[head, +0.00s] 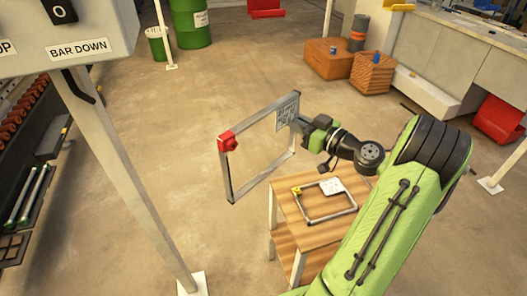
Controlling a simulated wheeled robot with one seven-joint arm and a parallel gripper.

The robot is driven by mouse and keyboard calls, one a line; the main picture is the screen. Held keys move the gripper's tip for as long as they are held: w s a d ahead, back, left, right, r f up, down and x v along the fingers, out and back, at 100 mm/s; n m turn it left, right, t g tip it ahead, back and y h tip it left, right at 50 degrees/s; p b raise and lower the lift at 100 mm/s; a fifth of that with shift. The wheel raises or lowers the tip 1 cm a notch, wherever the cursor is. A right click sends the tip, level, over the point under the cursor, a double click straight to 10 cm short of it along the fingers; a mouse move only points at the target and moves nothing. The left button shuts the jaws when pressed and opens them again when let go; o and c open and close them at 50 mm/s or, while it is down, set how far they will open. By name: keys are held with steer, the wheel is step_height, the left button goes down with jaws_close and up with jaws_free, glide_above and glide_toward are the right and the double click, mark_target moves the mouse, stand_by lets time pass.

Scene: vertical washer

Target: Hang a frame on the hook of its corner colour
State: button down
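A silver rectangular frame with a red corner (228,141) is held up in the air, standing roughly on edge, left of my gripper. Its red corner is at the upper left, and a pale printed plate is at its upper right. My gripper (303,127) is at the right side of this frame, beside the plate, and appears shut on it; the fingertips are small in view. A second silver frame with a yellow corner (297,191) and a white plate lies flat on a wooden table (287,236), below the held frame. I cannot make out any hook clearly.
A grey box labelled "BAR DOWN" (78,47) on a slanting pale post (130,180) stands at the left. A shelf of parts (30,190) is beyond it. Green drums (190,22), wooden crates (372,75) and a red bin (497,119) stand farther back. The middle floor is clear.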

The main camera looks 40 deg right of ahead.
steer(key=s+d+r+m+h+p, duration=0.1)
steer(key=s+r+m+h, duration=0.2)
steer(key=r, duration=0.7)
steer(key=s+d+r+m+h, duration=0.1)
steer(key=s+r+h, duration=0.3)
steer(key=r, duration=0.7)
steer(key=w+d+f+p, duration=0.1)
steer(key=w+d+p, duration=0.3)
steer(key=w, duration=0.7)
steer(key=shift+d+f+y+p, duration=0.15)
steer(key=shift+y+p, duration=0.15)
steer(key=shift+p, duration=0.35)
steer(key=shift+w+f+b, duration=0.1)
steer(key=shift+b, duration=0.2)
steer(key=shift+f+b, duration=0.9)
steer(key=shift+b, duration=0.15)
steer(key=c, duration=1.1)
jaws_free()
steer(key=shift+d, duration=0.1)
steer(key=shift+o, duration=0.2)
